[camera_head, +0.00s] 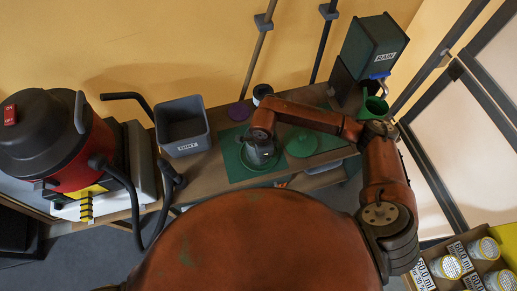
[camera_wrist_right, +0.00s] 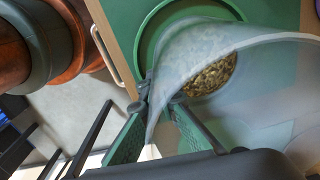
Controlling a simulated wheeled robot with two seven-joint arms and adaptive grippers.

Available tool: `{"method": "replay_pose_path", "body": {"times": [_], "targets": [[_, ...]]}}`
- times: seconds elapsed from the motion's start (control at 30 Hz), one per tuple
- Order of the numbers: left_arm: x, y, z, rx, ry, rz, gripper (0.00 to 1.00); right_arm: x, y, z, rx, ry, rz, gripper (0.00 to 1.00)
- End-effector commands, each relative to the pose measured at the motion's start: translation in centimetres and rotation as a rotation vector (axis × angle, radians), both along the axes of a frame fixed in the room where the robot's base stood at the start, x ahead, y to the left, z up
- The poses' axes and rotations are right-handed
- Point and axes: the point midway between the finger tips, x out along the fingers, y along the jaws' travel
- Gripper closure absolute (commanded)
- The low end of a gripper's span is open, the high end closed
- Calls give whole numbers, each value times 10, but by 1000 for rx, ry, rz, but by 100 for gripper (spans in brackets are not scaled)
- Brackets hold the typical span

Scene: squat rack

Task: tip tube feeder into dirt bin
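The tube feeder (camera_head: 260,154) is a clear grey tube standing in a green dish (camera_head: 246,166) on a green mat. In the right wrist view the feeder (camera_wrist_right: 265,90) is a wide translucent tube with seeds (camera_wrist_right: 212,75) at its bottom. My right gripper (camera_head: 262,136) is at the feeder's top. In the wrist view the green-padded fingers of this gripper (camera_wrist_right: 160,106) are apart, with the tube's wall between them; contact is unclear. The dirt bin (camera_head: 185,146), grey and labelled, stands open to the left. My left gripper is out of view.
A red and black vacuum (camera_head: 50,140) with a hose stands at the left. A green disc (camera_head: 301,143) lies right of the feeder. A green container labelled RAIN (camera_head: 370,50) and a green jug (camera_head: 374,107) stand at the back right. Several cans (camera_head: 447,266) sit at lower right.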

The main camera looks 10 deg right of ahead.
Motion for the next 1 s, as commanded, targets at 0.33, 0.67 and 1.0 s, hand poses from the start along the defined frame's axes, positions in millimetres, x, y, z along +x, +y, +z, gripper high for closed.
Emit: {"method": "replay_pose_path", "body": {"times": [0.33, 0.67, 1.0], "targets": [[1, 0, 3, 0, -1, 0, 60, 1, 0, 8, 1, -1, 0, 100], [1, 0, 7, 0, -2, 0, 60, 1, 0, 17, 0, -2, 0, 100], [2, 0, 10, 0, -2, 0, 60, 1, 0, 26, 1, -2, 0, 100]]}}
